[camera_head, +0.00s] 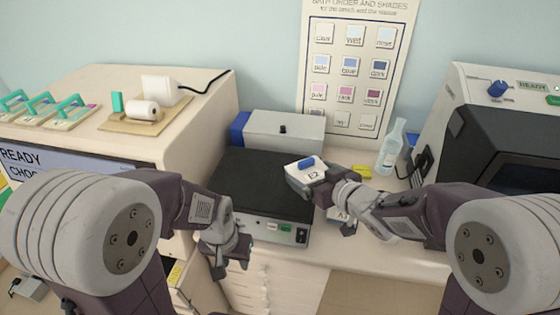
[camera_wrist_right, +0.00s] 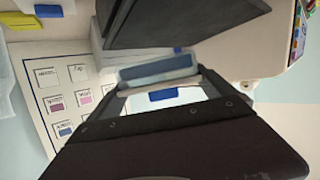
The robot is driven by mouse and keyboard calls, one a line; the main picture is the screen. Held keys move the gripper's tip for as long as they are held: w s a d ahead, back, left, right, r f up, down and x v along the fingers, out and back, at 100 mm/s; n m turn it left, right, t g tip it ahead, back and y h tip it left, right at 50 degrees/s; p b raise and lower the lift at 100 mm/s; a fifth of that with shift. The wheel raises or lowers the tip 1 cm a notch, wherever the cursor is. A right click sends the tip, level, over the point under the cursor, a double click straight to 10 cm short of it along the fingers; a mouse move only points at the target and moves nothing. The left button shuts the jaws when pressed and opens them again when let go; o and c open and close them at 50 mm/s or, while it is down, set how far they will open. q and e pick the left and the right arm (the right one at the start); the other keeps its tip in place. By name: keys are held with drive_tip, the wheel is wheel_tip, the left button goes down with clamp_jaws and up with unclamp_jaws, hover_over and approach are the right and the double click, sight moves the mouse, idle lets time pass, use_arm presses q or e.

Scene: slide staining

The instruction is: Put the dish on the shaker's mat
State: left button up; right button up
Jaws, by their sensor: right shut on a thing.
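I cannot tell how far the dish is above the mat. The dish also shows between the fingers in the right wrist view (camera_wrist_right: 192,94). My left gripper (camera_head: 230,266) is open and empty in front of the shaker.
A grey box with a blue end (camera_head: 285,130) stands behind the shaker. A clear bottle (camera_head: 391,148) and a yellow item (camera_head: 362,171) are to the right. A dark-fronted machine (camera_head: 500,130) stands at the right.

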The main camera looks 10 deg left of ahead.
sight(301, 166)
drive_tip(key=a+r, duration=0.1)
drive_tip(key=r+y, duration=0.1)
drive_tip(key=shift+s+a+r+n, duration=0.3)
drive_tip(key=shift+s+a+n, duration=0.1)
drive_tip(key=shift+g, duration=0.4)
drive_tip(key=w+a+f, duration=0.1)
drive_tip(key=a+f, duration=0.1)
drive_tip(key=a, duration=0.2)
drive_tip(key=w+a+f, duration=0.1)
drive_tip(key=a, duration=0.3)
drive_tip(key=w+a+f+b, duration=0.1)
drive_tip(key=w+a+f, duration=0.1)
drive_tip(key=a, duration=0.2)
drive_tip(key=shift+a+f, duration=0.1)
drive_tip(key=shift+f, duration=0.25)
drive_tip(key=shift+w+f, duration=0.1)
drive_tip(key=shift+f, duration=0.2)
wheel_tip(301, 166, down, 3)
drive_tip(key=shift+r, duration=0.1)
drive_tip(key=shift+f, duration=0.4)
use_arm(q)
drive_tip(key=shift+f, duration=0.3)
